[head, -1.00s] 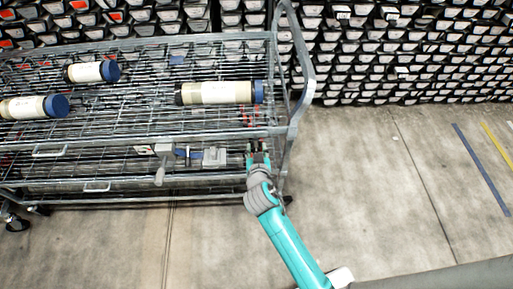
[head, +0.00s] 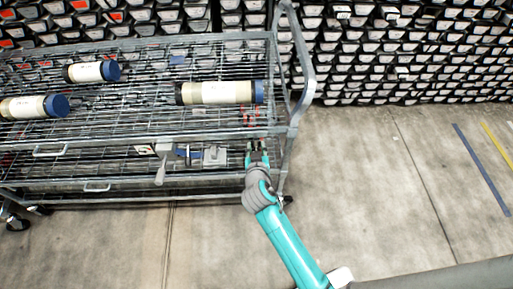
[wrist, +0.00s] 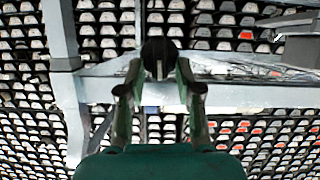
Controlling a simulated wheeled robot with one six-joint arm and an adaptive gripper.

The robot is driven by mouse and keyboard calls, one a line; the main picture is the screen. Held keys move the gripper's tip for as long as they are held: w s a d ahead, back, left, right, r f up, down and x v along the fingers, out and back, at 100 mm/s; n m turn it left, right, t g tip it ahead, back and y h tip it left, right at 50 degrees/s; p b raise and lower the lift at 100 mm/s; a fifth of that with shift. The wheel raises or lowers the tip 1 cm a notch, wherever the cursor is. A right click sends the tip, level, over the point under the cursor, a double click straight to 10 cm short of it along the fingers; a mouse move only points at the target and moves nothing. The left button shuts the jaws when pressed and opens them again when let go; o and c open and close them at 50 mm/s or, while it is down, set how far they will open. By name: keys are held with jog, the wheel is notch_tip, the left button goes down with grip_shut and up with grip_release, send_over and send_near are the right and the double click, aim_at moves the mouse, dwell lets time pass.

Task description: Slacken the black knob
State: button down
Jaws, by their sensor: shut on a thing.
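The black knob (wrist: 158,52) is a dark round piece at the tips of my gripper in the wrist view. My gripper (wrist: 159,78) is shut on it, with one finger on each side. In the head view my gripper (head: 257,154) reaches the right end of the cart's front side, just below the upper shelf's front rail. The fingers hide the knob there, and its turn angle cannot be told.
The wire cart (head: 150,134) carries several white core liners with blue caps, one of them (head: 215,92) behind my gripper. A grey clamp-like device (head: 214,156) sits left of my gripper. The cart's end frame (head: 302,60) rises close on the right. Floor beyond is clear.

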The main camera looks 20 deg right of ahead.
aim_at(253, 146)
jog(key=n+h, duration=0.1)
jog(key=n, duration=0.1)
jog(key=a+n+h, duration=0.1)
jog(key=n, duration=0.1)
jog(key=shift+w+f+g+h, duration=0.15)
jog(key=shift+w+g+h, duration=0.05)
jog(key=shift+g+h, duration=0.1)
jog(key=n, duration=0.1)
jog(key=h, duration=0.1)
jog(key=n, duration=0.1)
jog(key=shift+w+a+f+n+h, duration=0.1)
jog(key=shift+a+f+n+h, duration=0.2)
jog(key=shift+h, duration=0.1)
jog(key=n, duration=0.1)
jog(key=n+h, duration=0.1)
jog(key=n, duration=0.1)
jog(key=shift+a+f+t+h, duration=0.1)
jog(key=shift+f+t+h, duration=0.2)
jog(key=shift+t, duration=0.1)
jog(key=n, duration=0.2)
jog(key=n+h, duration=0.1)
jog(key=n, duration=0.1)
jog(key=shift+f+t+h, duration=0.3)
jog(key=shift+f+t, duration=0.05)
jog(key=shift+t, duration=0.05)
jog(key=shift+n, duration=0.3)
jog(key=c, duration=1.1)
grip_release()
jog(key=shift+w, duration=0.1)
